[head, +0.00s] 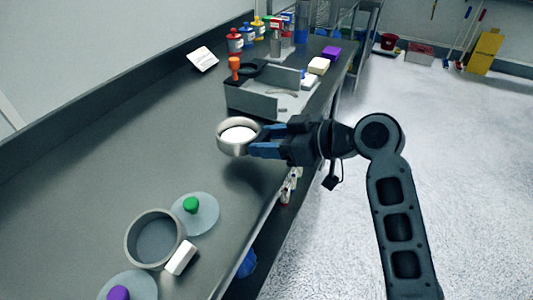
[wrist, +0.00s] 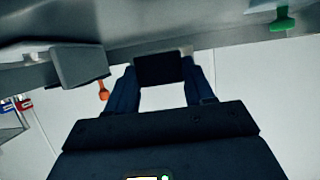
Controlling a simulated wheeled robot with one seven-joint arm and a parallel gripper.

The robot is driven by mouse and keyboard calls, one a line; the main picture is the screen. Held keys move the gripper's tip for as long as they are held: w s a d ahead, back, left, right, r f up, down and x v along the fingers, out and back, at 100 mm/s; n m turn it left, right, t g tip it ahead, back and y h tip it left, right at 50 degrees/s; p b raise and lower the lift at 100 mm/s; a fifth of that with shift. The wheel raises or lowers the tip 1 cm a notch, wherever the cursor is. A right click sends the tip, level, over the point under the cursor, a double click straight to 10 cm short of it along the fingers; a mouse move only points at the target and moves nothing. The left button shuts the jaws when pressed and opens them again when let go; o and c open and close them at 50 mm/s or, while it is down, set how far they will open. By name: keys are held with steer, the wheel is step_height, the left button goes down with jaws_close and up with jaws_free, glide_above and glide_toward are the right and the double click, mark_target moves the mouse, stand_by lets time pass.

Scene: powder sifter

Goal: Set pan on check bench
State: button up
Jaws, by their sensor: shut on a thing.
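A round metal pan (head: 222,142) with white contents is at the fingertips of my gripper (head: 258,143) in the head view. My gripper is shut on the pan's near right side and holds it apart from the bench, with a shadow on the surface below. The pan looks roughly level. In the wrist view my two fingers (wrist: 163,85) close around a dark block-like piece (wrist: 160,69); the rest of the pan is hard to make out there. The long grey bench (head: 120,160) runs along the wall beneath the pan.
An open metal tray (head: 250,104) stands just behind the pan, beside an orange-knobbed tool (head: 234,66). A round grey vessel (head: 133,240), a green-knobbed lid (head: 208,216) and a white block (head: 181,258) are nearer. The bench left of the pan is clear.

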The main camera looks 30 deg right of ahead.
mark_target(267, 168)
steer(key=shift+w+a+f, duration=0.1)
steer(key=shift+a+f, duration=0.05)
steer(key=shift+f, duration=1.95)
steer(key=shift+f, duration=0.15)
steer(key=o, duration=1.1)
